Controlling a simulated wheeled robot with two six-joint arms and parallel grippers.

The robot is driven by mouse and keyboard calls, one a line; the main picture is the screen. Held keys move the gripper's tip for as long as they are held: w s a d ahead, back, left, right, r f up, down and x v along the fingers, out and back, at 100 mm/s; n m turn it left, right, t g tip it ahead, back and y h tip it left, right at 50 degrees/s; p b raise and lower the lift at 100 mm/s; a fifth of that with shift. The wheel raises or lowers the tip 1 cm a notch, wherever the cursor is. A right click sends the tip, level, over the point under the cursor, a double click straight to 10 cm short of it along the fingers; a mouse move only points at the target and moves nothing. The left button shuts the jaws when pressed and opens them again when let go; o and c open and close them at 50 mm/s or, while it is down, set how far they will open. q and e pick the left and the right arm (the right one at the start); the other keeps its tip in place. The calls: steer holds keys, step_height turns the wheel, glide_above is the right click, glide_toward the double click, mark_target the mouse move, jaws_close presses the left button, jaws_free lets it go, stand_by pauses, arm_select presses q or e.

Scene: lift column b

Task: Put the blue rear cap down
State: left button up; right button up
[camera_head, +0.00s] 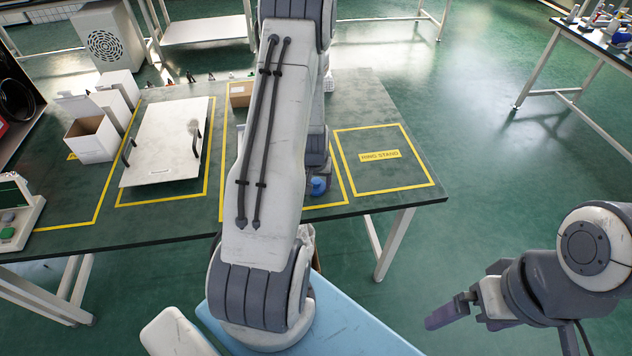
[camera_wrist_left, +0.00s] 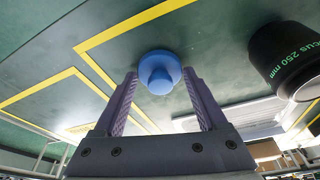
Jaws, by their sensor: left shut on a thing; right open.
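The blue rear cap (camera_head: 318,187) shows just past my left arm in the head view, over the front part of the table inside a yellow-outlined area. In the left wrist view the cap (camera_wrist_left: 158,73) sits between the fingertips of my left gripper (camera_wrist_left: 161,80), which is shut on it. I cannot tell whether the cap touches the table. My left arm hides most of that gripper in the head view. My right gripper (camera_head: 466,300) is open and empty, off the table at the lower right.
A black lens barrel (camera_wrist_left: 287,58) stands close to my left gripper in the wrist view. The yellow-framed ring stand area (camera_head: 380,177) is empty. A white board (camera_head: 165,140) with handles, white boxes (camera_head: 92,140) and a brown box (camera_head: 241,93) are farther left on the green table (camera_head: 425,180).

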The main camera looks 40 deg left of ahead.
arm_select(q)
steer(key=o, duration=1.2)
steer(key=shift+f, duration=0.1)
steer(key=shift+o, duration=0.2)
steer(key=shift+r+p, duration=0.25)
steer(key=shift+p, duration=0.05)
steer(key=p+v, duration=0.5)
steer(key=v, duration=0.7)
steer(key=shift+p, duration=0.35)
steer(key=shift+a+f, duration=0.1)
steer(key=shift+f, duration=0.05)
